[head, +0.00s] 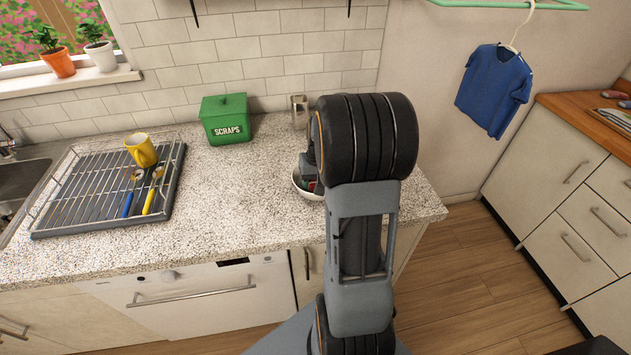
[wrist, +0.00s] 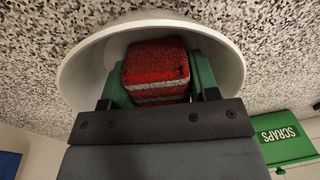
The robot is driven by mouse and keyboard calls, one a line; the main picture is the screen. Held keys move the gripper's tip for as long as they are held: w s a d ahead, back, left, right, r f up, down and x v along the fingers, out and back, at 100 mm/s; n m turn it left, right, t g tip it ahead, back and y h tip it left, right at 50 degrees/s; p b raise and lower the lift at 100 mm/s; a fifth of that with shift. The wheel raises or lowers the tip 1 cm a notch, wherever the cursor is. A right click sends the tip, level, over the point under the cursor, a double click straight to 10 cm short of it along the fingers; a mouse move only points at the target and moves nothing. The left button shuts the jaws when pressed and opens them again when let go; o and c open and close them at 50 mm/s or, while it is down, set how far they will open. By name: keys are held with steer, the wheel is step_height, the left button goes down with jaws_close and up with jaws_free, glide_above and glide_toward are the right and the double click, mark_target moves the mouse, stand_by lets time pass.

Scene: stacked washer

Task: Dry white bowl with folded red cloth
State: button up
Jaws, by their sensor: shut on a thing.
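The white bowl (wrist: 82,72) stands on the speckled counter. In the head view the bowl (head: 303,188) is mostly hidden behind my arm. The folded red cloth (wrist: 155,66), with white-grey stripes, is between the green fingers of my gripper (wrist: 158,85) in the wrist view. My gripper is shut on the cloth and holds it inside the bowl's opening. Whether the cloth touches the bowl's inner wall I cannot tell.
A green SCRAPS bin (head: 225,118) and a metal cup (head: 298,110) stand at the back of the counter. A dish rack (head: 110,185) at left holds a yellow mug (head: 141,150) and utensils. The counter (head: 235,195) between rack and bowl is clear.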

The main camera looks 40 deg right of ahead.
steer(key=shift+s+d, duration=0.15)
steer(key=shift+d, duration=0.05)
steer(key=shift+s+d, duration=0.2)
steer(key=shift+d, duration=0.35)
steer(key=shift+w+d, duration=0.2)
steer(key=shift+w, duration=0.2)
steer(key=shift+w+d, duration=0.1)
steer(key=shift+w, duration=0.2)
stand_by(0.3)
steer(key=shift+w, duration=0.1)
stand_by(0.3)
steer(key=shift+w+a+r, duration=0.1)
steer(key=shift+w+a, duration=0.2)
steer(key=shift+a, duration=0.4)
